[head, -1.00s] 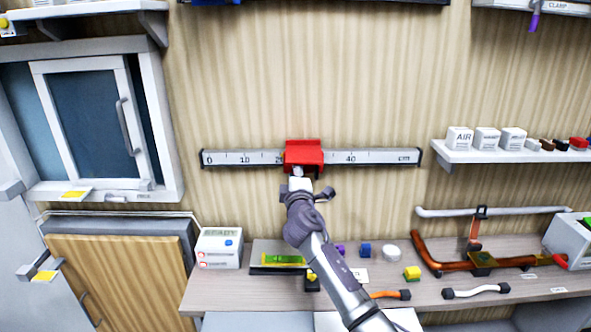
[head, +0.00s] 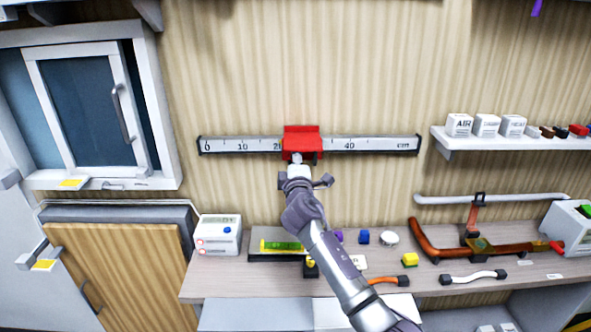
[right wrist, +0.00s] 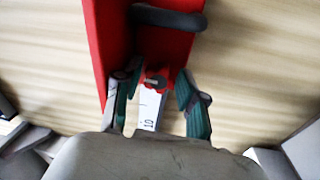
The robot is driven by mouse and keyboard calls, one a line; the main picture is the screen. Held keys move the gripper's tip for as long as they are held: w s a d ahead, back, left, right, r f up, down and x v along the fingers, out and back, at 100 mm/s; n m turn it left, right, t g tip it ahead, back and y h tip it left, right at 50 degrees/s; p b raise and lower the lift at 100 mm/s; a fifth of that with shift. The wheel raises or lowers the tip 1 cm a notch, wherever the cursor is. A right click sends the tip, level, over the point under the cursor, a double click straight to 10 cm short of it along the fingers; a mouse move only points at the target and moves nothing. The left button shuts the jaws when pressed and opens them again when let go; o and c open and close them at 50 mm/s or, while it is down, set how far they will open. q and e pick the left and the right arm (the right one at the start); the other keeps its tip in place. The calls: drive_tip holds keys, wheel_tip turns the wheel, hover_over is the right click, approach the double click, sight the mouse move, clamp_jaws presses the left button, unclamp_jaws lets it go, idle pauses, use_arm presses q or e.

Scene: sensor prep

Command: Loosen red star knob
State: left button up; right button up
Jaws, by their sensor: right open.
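A red slider block (head: 302,138) sits on a wall-mounted ruler rail (head: 375,145), between the 20 and 40 marks. My right gripper (head: 303,179) is just below the block in the head view, with its fingers spread. In the right wrist view a small red knob with a dark centre (right wrist: 156,78) shows between the open fingertips of this gripper (right wrist: 158,88). The red block (right wrist: 112,35) and a dark bar-like handle (right wrist: 168,17) are beyond it. Contact between fingers and knob cannot be told. My left gripper is not in view.
A bench (head: 218,285) below holds a white box (head: 218,234), a level with a green vial (head: 282,245) and several small parts. A shelf (head: 480,144) with small boxes is at the right, a sliding window (head: 82,103) at the left. The wall around the rail is clear.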

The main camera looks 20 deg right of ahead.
drive_tip(key=v, duration=1.1)
drive_tip(key=shift+s, duration=0.3)
